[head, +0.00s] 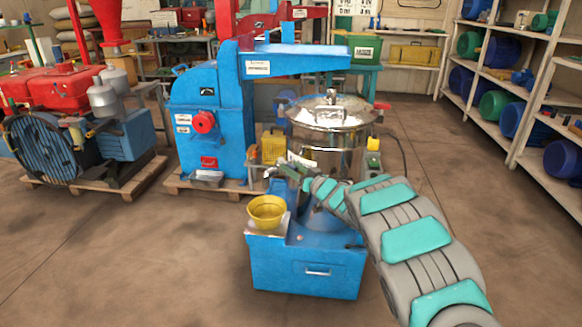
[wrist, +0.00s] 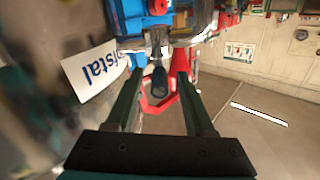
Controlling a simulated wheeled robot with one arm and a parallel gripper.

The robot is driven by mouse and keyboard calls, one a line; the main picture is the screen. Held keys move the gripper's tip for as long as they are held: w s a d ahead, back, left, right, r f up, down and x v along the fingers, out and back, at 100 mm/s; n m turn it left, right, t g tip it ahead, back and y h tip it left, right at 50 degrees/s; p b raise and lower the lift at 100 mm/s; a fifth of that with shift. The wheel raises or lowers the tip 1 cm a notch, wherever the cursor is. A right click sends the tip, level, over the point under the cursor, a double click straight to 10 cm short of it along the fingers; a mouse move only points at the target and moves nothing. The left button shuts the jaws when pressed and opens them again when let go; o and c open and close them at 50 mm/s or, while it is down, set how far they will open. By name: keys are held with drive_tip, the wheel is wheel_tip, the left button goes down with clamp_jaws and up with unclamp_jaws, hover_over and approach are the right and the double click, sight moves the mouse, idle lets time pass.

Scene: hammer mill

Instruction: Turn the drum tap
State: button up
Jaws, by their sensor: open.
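The steel drum (head: 330,150) with a shiny domed lid stands on a blue base cabinet. Its lower front is partly hidden by my arm and gripper. My gripper (head: 284,172) is at the drum's lower left side. In the wrist view my gripper (wrist: 158,85) is open, its two dark fingers spread apart. A tap with a dark handle (wrist: 158,78) shows between the fingers; I cannot tell whether either finger touches it. In the head view the tap's spout (head: 268,173) shows small at the gripper's left. A white label (wrist: 92,72) is on the drum wall.
A yellow bowl (head: 267,208) sits on a small ledge of the blue base cabinet (head: 305,262), below the tap. A blue hammer mill (head: 205,110) stands behind left. Shelves (head: 530,90) line the right. The floor in front is clear.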

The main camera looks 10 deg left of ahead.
drive_tip(key=shift+w+a, duration=0.5)
clamp_jaws()
idle(1.2)
